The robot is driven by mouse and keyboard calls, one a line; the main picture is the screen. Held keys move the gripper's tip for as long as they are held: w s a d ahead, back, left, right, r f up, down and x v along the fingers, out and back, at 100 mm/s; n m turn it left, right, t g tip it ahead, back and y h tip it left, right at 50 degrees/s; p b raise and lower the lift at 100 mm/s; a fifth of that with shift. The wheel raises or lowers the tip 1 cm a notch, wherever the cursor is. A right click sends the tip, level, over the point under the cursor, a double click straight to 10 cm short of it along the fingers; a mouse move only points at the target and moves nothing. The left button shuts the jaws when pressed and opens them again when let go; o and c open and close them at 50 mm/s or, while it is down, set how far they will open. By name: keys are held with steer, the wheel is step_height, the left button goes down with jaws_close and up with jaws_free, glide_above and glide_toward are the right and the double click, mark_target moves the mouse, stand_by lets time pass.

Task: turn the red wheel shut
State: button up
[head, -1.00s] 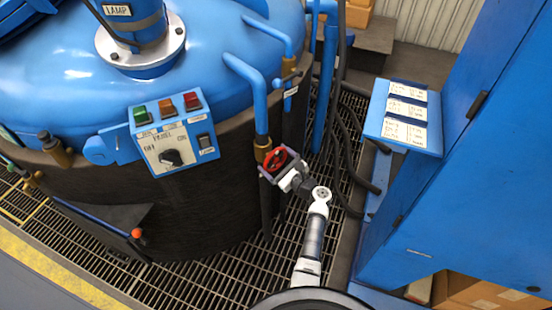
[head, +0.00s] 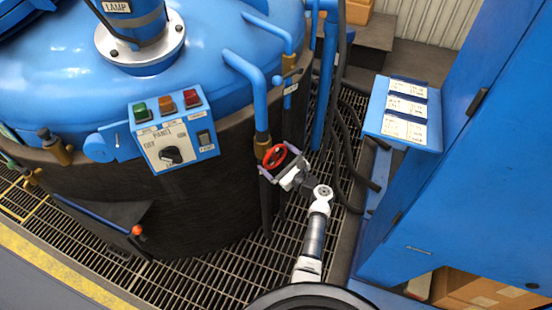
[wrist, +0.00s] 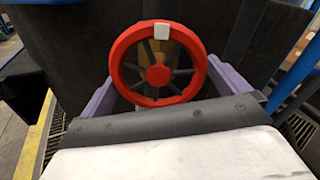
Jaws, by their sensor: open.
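The red wheel (head: 275,156) sits on a brass valve (head: 262,142) at the lower end of a blue pipe on the furnace. In the wrist view the red wheel (wrist: 158,64) faces me, with dark spokes, a red hub and a white mark at the top of its rim. My gripper (head: 282,163) is at the wheel. In the wrist view my gripper (wrist: 160,95) is open, with one purple finger to the left of the wheel and one to the right, both apart from the rim. The valve body is mostly hidden behind the wheel.
A panel (head: 174,142) with coloured buttons and a dark knob is on the furnace (head: 200,215) left of the wheel. Black hoses (head: 345,150) hang to the right. A blue cabinet (head: 470,180) with a labelled board (head: 404,115) stands further right. Grating (head: 235,275) covers the floor.

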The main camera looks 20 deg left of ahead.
steer(key=b+v, duration=0.2)
steer(key=v, duration=1.1)
steer(key=shift+b, duration=0.3)
steer(key=shift+d, duration=0.15)
